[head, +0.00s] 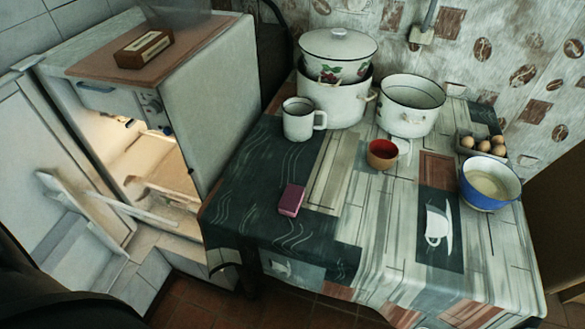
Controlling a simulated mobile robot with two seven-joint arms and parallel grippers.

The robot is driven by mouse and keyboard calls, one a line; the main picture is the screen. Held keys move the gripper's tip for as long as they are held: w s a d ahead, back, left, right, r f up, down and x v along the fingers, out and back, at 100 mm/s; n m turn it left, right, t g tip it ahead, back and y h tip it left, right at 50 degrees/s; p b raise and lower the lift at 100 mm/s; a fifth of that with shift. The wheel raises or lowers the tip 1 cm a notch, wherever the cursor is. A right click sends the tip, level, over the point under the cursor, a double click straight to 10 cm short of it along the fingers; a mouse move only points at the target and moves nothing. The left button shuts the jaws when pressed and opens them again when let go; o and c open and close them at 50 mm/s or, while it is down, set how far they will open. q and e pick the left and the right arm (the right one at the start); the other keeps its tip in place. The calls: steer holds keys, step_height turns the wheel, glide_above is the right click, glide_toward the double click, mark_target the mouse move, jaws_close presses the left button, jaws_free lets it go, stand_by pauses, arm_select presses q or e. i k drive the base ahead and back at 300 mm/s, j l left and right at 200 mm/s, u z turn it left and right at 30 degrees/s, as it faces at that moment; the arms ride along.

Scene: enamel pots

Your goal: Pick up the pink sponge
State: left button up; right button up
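The pink sponge (291,200) lies on the dark part of the patterned tablecloth, near the front left of the table (335,228). It looks like a small block with a lighter pink top and a darker side. Nothing covers it and nothing touches it except the cloth. Neither of my grippers can be seen in the head view.
A white mug (299,122), stacked enamel pots (340,104), an open pot (408,118), a red-brown cup (382,155), a blue bowl (489,188) and eggs (484,145) stand behind or right of the sponge. An open fridge (150,165) stands left. Cloth around the sponge is clear.

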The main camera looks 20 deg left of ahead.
mark_target(290, 202)
steer(key=u, duration=0.85)
steer(key=j+z, duration=0.5)
steer(key=i+l, duration=0.05)
steer(key=l, duration=0.05)
